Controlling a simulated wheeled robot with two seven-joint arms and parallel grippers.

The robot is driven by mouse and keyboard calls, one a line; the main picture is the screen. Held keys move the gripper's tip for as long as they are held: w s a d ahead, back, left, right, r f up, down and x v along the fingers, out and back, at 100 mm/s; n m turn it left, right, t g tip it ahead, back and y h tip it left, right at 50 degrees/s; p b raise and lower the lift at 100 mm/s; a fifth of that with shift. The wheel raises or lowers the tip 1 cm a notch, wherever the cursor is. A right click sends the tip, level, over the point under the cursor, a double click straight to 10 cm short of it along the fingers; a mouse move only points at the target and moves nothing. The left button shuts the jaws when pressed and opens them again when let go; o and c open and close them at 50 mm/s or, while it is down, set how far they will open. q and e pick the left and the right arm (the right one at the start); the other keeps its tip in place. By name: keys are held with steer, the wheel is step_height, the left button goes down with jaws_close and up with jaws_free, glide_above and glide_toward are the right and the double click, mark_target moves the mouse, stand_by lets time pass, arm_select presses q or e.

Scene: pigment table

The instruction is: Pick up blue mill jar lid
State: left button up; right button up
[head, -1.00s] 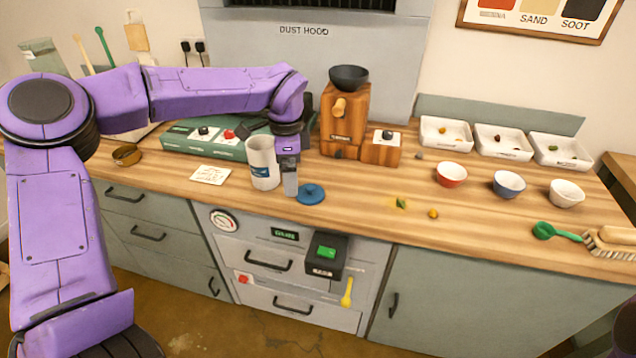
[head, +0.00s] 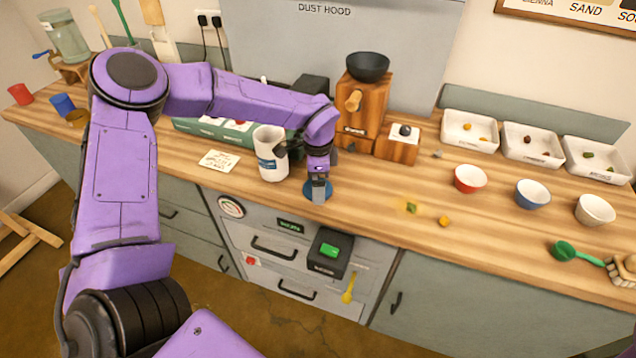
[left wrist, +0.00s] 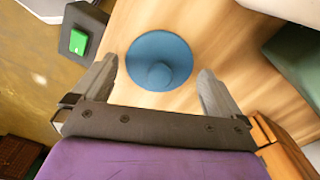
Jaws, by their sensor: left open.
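The blue mill jar lid (left wrist: 158,57) lies flat on the wooden table, its round knob facing up. In the head view the lid (head: 326,191) is partly hidden behind my left gripper (head: 318,198). In the left wrist view my left gripper (left wrist: 160,85) is open, its fingers on either side of the lid's near part, with nothing held. I cannot tell its exact height above the lid. A white jar with a blue label (head: 270,155) stands just left of the gripper. My right gripper is not in view.
A wooden mill (head: 362,115) with a dark bowl stands behind. Red (head: 470,178), blue (head: 532,194) and white (head: 595,209) bowls stand to the right. The table's front edge is close to the lid. A black box with a green button (head: 328,252) is below it.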

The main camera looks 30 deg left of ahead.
arm_select(q)
steer(key=shift+f, duration=0.3)
steer(key=c, duration=0.9)
